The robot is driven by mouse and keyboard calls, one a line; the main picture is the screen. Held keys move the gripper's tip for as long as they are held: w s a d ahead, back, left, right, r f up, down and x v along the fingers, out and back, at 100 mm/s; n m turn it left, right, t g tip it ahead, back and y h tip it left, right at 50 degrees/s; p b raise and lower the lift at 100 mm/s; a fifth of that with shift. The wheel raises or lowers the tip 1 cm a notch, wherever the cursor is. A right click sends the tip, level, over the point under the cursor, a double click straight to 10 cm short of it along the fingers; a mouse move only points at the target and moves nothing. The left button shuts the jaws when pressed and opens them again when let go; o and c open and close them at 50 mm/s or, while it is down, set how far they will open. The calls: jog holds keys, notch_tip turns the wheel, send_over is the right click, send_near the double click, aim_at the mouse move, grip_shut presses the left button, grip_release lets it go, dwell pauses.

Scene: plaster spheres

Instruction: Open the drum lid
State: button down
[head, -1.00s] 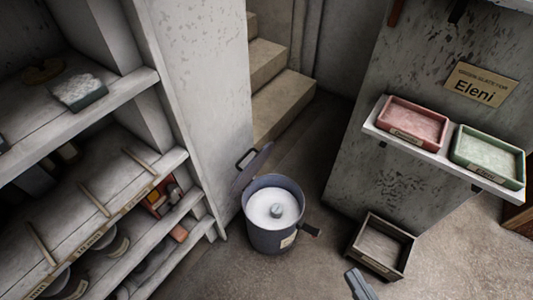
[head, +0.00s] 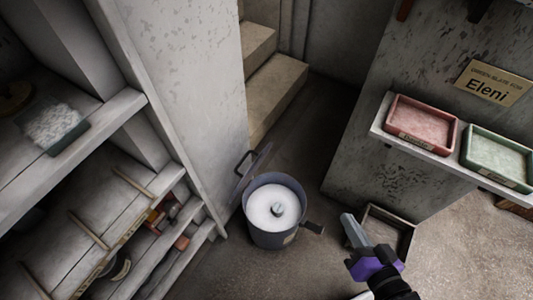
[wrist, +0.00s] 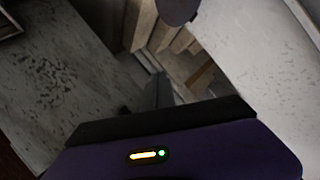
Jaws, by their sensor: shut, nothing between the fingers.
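A grey-blue drum (head: 273,238) stands on the floor beside the white wall end. Its lid (head: 255,170) is tilted up at the back left rim, with a dark handle at its top, so the drum's mouth is uncovered. White material (head: 265,208) shows inside, with a grey knob-like thing (head: 278,210) in it. A dark handle sticks out at the drum's right. My gripper (head: 349,224) is shut and empty, right of the drum and apart from it. In the wrist view the gripper (wrist: 160,88) points toward the steps; a dark rounded shape at the top edge is unclear.
A wooden crate (head: 399,222) is on the floor, partly behind my gripper. A shelf with a red tray (head: 421,125) and a green tray (head: 497,159) is at right. Shelving (head: 125,112) is at left, concrete steps (head: 270,95) behind. Floor between drum and crate is clear.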

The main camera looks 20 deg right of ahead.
jog(key=w+d+f+m+g+y+p, duration=0.1)
jog(key=w+d+f+m+p, duration=0.15)
jog(key=w+m, duration=0.4)
jog(key=w+d+f+m+g+y+p, duration=0.1)
jog(key=w+d+f+m+y, duration=0.1)
jog(key=w+f+m, duration=0.4)
jog(key=w+a+m+g+y, duration=0.2)
jog(key=w+a+m+y, duration=0.4)
jog(key=w+a, duration=0.7)
jog(key=shift+w+f+m+b, duration=0.25)
jog(key=shift+w+m+b, duration=0.1)
jog(key=shift+w+m, duration=0.9)
